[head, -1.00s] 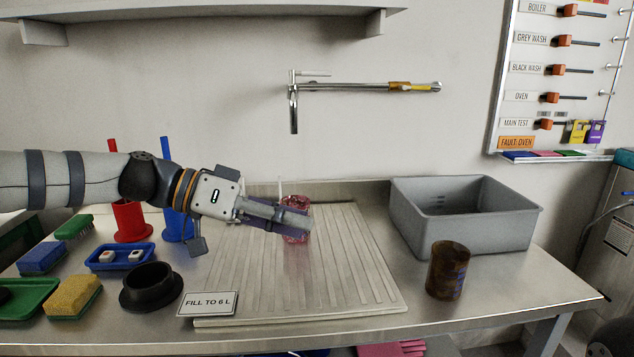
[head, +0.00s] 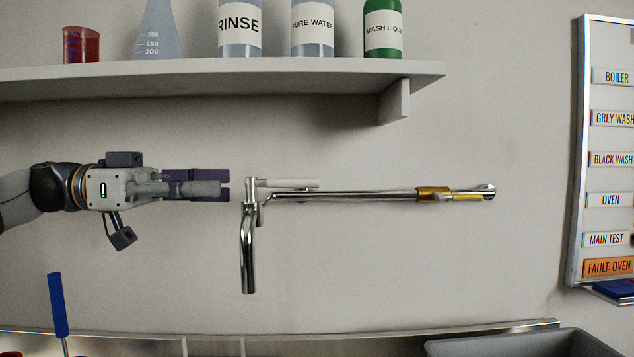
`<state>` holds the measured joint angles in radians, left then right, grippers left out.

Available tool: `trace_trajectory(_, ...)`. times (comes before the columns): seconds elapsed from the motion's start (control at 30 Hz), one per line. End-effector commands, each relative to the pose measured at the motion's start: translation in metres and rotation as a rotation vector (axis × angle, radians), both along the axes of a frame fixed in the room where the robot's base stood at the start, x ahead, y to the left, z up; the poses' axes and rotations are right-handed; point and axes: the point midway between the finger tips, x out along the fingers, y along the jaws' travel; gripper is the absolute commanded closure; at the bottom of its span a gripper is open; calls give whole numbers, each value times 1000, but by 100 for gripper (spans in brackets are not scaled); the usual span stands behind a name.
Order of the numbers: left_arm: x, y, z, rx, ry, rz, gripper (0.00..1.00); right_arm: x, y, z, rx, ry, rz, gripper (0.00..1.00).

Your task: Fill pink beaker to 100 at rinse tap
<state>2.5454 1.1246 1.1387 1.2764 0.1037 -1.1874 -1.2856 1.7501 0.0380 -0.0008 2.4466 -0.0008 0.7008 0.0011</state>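The wall tap (head: 345,195) has a long chrome arm, a spout (head: 248,262) pointing down at its left end, a pale lever (head: 288,183) above that end and a yellow handle (head: 466,197) at the right. My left gripper (head: 226,186) is level with the tap's left end, a short gap left of it in the picture. It appears empty; its side-on fingers do not show clearly whether they are open. A reddish beaker (head: 82,46) stands on the shelf. The drainboard and the pink beaker on it are below the view. My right gripper is not in view.
The shelf (head: 300,72) above also holds a flask (head: 158,35) and bottles labelled rinse (head: 240,30), pure water (head: 312,28) and wash liquid (head: 383,28). A grey tub (head: 520,345) shows at the bottom right. The wall around the tap is clear.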

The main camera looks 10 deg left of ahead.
Motion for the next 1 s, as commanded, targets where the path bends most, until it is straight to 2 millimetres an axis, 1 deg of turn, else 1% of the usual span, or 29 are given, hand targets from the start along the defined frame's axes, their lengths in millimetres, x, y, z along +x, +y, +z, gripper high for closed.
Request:
trace_trajectory(0.07,0,-1,1,-1,-1,-1,70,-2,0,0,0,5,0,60)
trace_trajectory(0.17,3,-13,0,0,0,-4,70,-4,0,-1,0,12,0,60)
trace_trajectory(0.27,10,-36,-2,1,2,-6,70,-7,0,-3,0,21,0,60)
trace_trajectory(0.4,20,-72,-4,2,4,-5,70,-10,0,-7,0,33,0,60)
trace_trajectory(0.5,26,-92,-3,1,2,-4,70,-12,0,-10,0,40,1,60)
trace_trajectory(0.6,30,-107,-2,0,2,-2,70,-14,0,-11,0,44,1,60)
trace_trajectory(0.73,33,-115,-1,0,1,-1,70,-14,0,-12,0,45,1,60)
trace_trajectory(0.97,33,-116,0,-1,-1,0,70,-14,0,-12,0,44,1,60)
trace_trajectory(1.0,33,-116,0,-1,-1,0,77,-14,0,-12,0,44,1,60)
